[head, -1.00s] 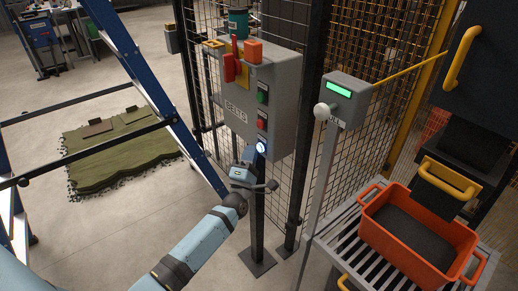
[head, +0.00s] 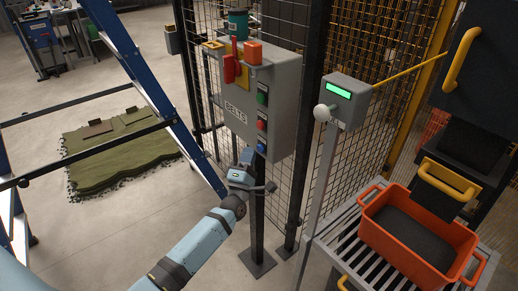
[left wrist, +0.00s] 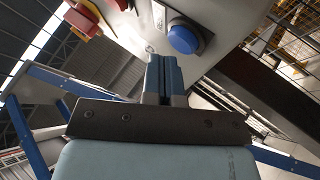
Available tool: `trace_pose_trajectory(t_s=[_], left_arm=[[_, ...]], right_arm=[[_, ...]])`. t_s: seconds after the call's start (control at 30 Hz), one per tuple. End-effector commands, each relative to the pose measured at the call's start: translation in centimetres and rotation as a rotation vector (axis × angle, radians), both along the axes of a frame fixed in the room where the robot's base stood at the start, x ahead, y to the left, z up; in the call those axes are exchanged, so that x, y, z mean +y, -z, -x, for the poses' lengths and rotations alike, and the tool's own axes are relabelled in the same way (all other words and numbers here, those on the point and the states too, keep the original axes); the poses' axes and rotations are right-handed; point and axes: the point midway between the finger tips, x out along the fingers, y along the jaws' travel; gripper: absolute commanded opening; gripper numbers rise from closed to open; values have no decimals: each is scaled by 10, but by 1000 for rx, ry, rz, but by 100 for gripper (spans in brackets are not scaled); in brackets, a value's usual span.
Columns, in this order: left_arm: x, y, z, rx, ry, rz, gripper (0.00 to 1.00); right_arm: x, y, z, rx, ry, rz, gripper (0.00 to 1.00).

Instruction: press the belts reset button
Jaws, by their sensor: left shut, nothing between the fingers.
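The grey belts box (head: 262,95) stands on a black post, with a "BELTS" label (head: 236,113) on its front. Its right side strip carries a green button (head: 262,95), a red button (head: 262,123) and, lowest, a blue button (head: 261,147), which is now unlit. The blue button also shows in the left wrist view (left wrist: 183,38), large and round. My left gripper (head: 247,157) is shut and empty, just below and left of the blue button. In the left wrist view its fingertips (left wrist: 163,60) point at the panel beside the button; I cannot tell whether they touch. My right gripper is not in view.
A red switch handle (head: 231,68) and an orange block (head: 253,53) are on the box's upper part. A grey post with a green-lit display (head: 338,90) stands right. An orange crate (head: 425,245) sits on a slatted stand. A blue ladder (head: 150,85) is left; mesh fencing stands behind.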

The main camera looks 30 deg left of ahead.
Motion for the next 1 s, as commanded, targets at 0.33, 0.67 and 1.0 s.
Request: trace_pose_trajectory(t_s=[0.33, 0.67, 1.0], left_arm=[[2, 0, 5, 1, 0, 0, 0], [10, -1, 25, 2, 0, -1, 0], [21, 0, 50, 1, 0, 0, 0]], right_arm=[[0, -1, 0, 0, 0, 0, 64], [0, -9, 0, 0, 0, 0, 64], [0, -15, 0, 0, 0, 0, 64]])
